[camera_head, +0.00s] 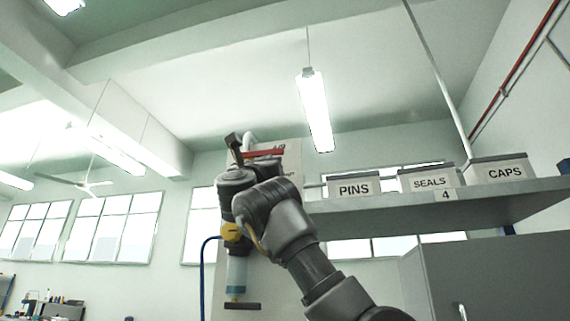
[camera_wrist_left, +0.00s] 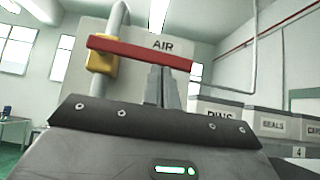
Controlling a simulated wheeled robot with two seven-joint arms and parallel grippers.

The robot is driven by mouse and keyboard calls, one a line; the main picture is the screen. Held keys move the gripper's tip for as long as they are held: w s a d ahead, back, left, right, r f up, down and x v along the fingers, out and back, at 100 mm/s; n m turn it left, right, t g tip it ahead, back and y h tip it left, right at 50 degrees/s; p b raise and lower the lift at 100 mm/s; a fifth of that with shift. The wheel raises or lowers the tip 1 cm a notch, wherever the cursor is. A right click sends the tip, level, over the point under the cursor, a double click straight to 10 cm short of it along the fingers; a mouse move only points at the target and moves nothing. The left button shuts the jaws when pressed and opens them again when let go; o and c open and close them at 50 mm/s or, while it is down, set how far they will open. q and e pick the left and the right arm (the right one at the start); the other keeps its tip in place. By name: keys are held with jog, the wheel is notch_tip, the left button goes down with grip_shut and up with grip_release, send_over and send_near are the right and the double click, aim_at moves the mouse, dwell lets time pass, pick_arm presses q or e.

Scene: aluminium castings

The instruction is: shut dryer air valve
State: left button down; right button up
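The air valve has a red lever (camera_wrist_left: 140,52) on a yellow body (camera_wrist_left: 102,56), mounted on a grey vertical pipe (camera_wrist_left: 98,84) beside a panel marked AIR (camera_wrist_left: 80,75). In the left wrist view the lever lies crosswise to the pipe, tilted slightly down to the right. My left gripper (camera_wrist_left: 163,75) has its fingers close together, with the tips at the lever's right half; I cannot tell if they touch it. In the head view the lever (camera_head: 264,153) shows just right of my left gripper (camera_head: 236,146), and my arm hides the valve body. My right gripper is not in view.
A shelf (camera_head: 500,197) with boxes labelled PINS (camera_head: 354,189), SEALS (camera_head: 428,182) and CAPS (camera_head: 503,173) stands to the right. A clear cylinder (camera_head: 237,275) and a blue hose (camera_head: 202,275) hang below the valve area. Left of them is open room.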

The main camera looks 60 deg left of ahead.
pick_arm(q)
jog(key=shift+r+n+g+y, duration=0.15)
jog(key=shift+n+g+y, duration=0.15)
jog(key=shift+n, duration=0.1)
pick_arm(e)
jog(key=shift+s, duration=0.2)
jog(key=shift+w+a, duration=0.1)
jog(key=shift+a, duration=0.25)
